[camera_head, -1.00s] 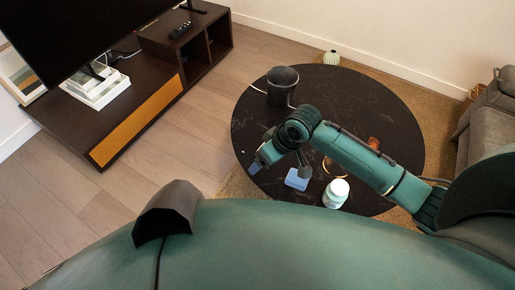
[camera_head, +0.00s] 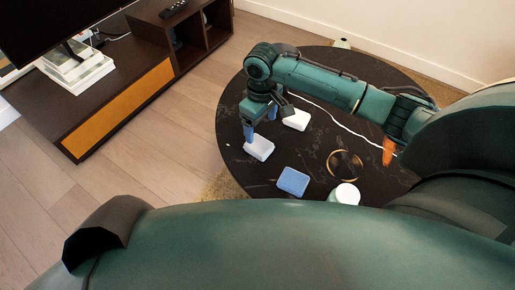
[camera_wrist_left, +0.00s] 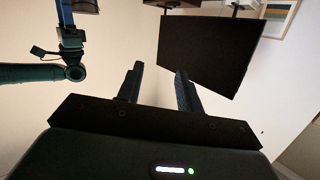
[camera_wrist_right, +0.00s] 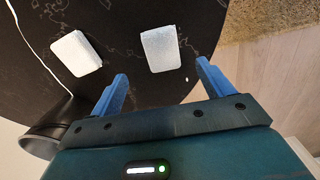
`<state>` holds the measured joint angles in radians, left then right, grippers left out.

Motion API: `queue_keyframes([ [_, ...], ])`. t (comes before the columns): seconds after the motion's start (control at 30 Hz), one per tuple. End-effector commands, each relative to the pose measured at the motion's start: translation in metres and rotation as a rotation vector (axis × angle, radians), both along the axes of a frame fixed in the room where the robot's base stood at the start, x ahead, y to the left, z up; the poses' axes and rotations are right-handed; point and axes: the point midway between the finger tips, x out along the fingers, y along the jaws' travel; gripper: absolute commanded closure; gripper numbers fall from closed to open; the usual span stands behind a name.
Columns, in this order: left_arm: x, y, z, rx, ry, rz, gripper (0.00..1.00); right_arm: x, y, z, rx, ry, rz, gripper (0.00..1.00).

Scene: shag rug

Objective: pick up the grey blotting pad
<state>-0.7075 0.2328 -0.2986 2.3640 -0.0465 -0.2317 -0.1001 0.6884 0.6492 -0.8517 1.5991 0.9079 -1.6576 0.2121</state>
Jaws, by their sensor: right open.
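Two pale grey-white pads lie apart on the dark round table. The nearer pad (camera_head: 259,148) is just below my right gripper (camera_head: 259,124); the other pad (camera_head: 297,119) lies farther right. I cannot tell from colour which is the grey blotting pad. In the right wrist view, the first pad (camera_wrist_right: 160,48) is ahead of the open, empty blue fingers (camera_wrist_right: 162,70), and the second pad (camera_wrist_right: 76,53) is left of them. My left gripper (camera_wrist_left: 160,70) shows only in its wrist view, fingers apart with nothing between them.
On the table (camera_head: 318,168) are a blue pad (camera_head: 293,181), a gold ring (camera_head: 344,165), an orange-brown object (camera_head: 388,150) and a white-lidded jar (camera_head: 345,193). A dark screen (camera_wrist_left: 208,55) faces my left gripper.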

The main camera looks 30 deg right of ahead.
Motion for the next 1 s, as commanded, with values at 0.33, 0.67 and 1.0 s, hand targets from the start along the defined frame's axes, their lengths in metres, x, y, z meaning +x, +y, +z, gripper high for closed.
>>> queue_keyframes([
  [0.33,0.002,-0.005,0.0,-0.008,-0.127,-0.022,0.64,0.0,0.001,-0.046,0.002,-0.001,0.0,0.2],
  [0.67,-0.001,-0.015,-0.001,-0.026,-0.295,-0.071,0.64,0.002,0.005,-0.091,0.0,-0.001,0.001,0.2],
  [1.0,-0.002,-0.017,0.003,-0.033,-0.326,-0.082,0.64,0.002,0.005,-0.096,0.001,-0.002,0.001,0.2],
])
